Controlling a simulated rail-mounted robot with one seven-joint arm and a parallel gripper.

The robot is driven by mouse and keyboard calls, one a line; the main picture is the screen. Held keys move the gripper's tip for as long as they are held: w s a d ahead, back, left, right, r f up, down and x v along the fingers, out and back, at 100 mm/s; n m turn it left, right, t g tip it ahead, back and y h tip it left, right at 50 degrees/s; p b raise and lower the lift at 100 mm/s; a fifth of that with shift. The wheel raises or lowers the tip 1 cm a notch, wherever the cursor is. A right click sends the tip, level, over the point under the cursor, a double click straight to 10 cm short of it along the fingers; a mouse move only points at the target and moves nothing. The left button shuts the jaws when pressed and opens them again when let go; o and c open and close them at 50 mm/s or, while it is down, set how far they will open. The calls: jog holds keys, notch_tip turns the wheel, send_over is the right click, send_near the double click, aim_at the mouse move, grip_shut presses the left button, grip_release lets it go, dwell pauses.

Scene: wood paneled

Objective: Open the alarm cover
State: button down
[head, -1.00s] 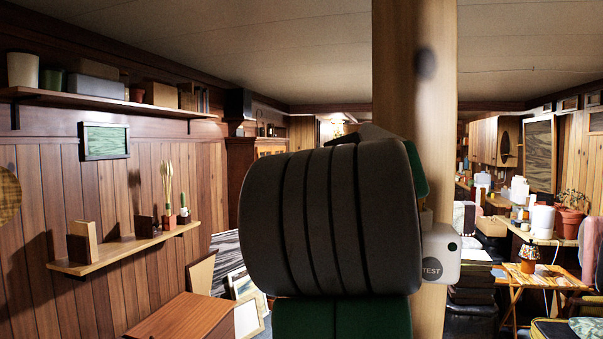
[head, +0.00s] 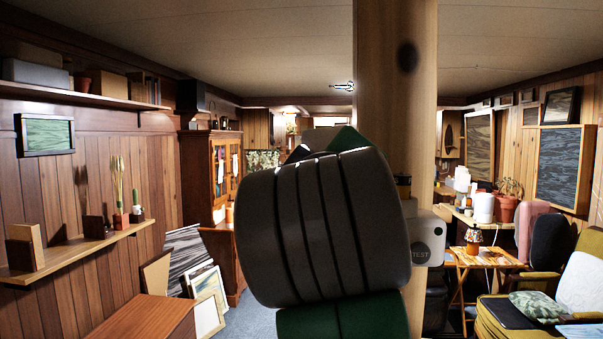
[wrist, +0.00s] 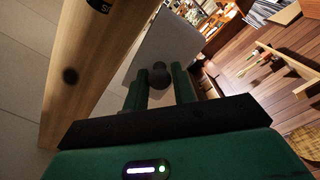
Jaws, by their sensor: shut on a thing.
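In the wrist view, my gripper (wrist: 160,78) has its two green fingers on either side of a dark round knob (wrist: 161,72) and is shut on it. The knob stands on a pale grey panel, which looks like the alarm cover (wrist: 165,38). The panel lies beside the wooden post (wrist: 75,75). In the head view, a white box marked TEST (head: 432,222) shows on the post, right of my arm. My dark ribbed arm link hides the fingers, the knob and most of the alarm there. How far the cover stands open I cannot tell.
A wall shelf (head: 90,245) with small plants is on the left, above a wooden cabinet (head: 145,318). A small side table (head: 490,257) and a yellow-green armchair (head: 545,285) stand at right.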

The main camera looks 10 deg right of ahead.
dwell(0.4)
jog(key=c, duration=1.1)
grip_release()
jog(key=shift+c, duration=0.2)
jog(key=b+v, duration=0.3)
jog(key=v, duration=0.4)
jog(key=shift+s, duration=0.4)
jog(key=shift+a, duration=0.1)
jog(key=s+a+f+m+t+y, duration=0.15)
jog(key=a+f+t+y, duration=0.25)
jog(key=a+f, duration=0.4)
jog(key=s+a+f+m+t+y, duration=0.1)
jog(key=s+f+m+t, duration=0.1)
jog(key=s, duration=0.3)
jog(key=s+a+f+m+t+y, duration=0.1)
jog(key=s+a+f+m+t, duration=0.1)
jog(key=s+f+m, duration=0.1)
jog(key=shift+s+a+f, duration=0.25)
jog(key=shift+s+f, duration=0.35)
jog(key=shift+s, duration=0.3)
